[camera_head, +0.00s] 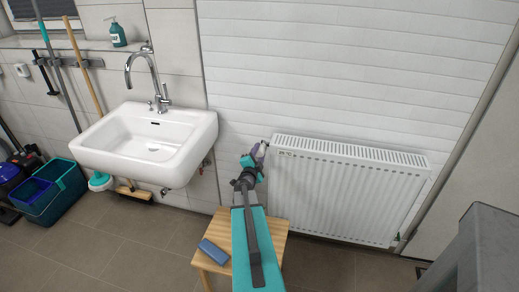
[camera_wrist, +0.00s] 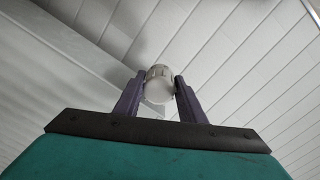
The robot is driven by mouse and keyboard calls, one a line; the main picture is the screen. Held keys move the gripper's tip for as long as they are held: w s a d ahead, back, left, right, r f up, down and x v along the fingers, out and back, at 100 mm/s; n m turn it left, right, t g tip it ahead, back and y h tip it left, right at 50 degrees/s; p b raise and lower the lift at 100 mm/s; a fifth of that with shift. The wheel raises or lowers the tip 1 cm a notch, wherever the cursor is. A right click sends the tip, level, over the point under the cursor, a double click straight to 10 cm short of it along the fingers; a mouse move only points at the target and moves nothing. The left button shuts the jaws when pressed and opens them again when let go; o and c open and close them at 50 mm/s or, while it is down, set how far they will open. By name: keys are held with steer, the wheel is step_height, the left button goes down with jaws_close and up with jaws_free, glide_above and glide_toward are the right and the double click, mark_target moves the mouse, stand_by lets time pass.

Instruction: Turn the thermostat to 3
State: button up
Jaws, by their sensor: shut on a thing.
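The thermostat (camera_wrist: 159,87) is a pale round knob in the wrist view, between the two dark purple fingers of my gripper (camera_wrist: 159,95). The fingers touch it on its left and right sides, and the gripper is shut on it. In the head view my gripper (camera_head: 258,152) is at the upper left corner of the white radiator (camera_head: 345,190). There the thermostat is mostly hidden by the gripper. Its number marks are too small to read in either view.
A wooden stool (camera_head: 272,243) with a blue sponge (camera_head: 213,251) stands below my arm. A white sink (camera_head: 150,145) hangs on the wall to the left. Buckets (camera_head: 50,190) and broom handles are at the far left. A grey block (camera_head: 485,255) is at the lower right.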

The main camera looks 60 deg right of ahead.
steer(key=n+p, duration=0.1)
steer(key=n, duration=0.1)
steer(key=n+p, duration=0.2)
steer(key=shift+w+a+n, duration=0.15)
steer(key=shift+n, duration=0.15)
steer(key=n+p, duration=0.2)
steer(key=n, duration=0.1)
steer(key=n+p, duration=0.2)
steer(key=n, duration=0.2)
steer(key=shift+n+g, duration=0.3)
steer(key=shift+w+n+h+p, duration=0.1)
steer(key=shift+n+h+p, duration=0.3)
steer(key=shift+n, duration=1)
steer(key=o, duration=1)
steer(key=shift+o, duration=0.2)
steer(key=shift+s, duration=0.2)
steer(key=shift+s+f, duration=0.1)
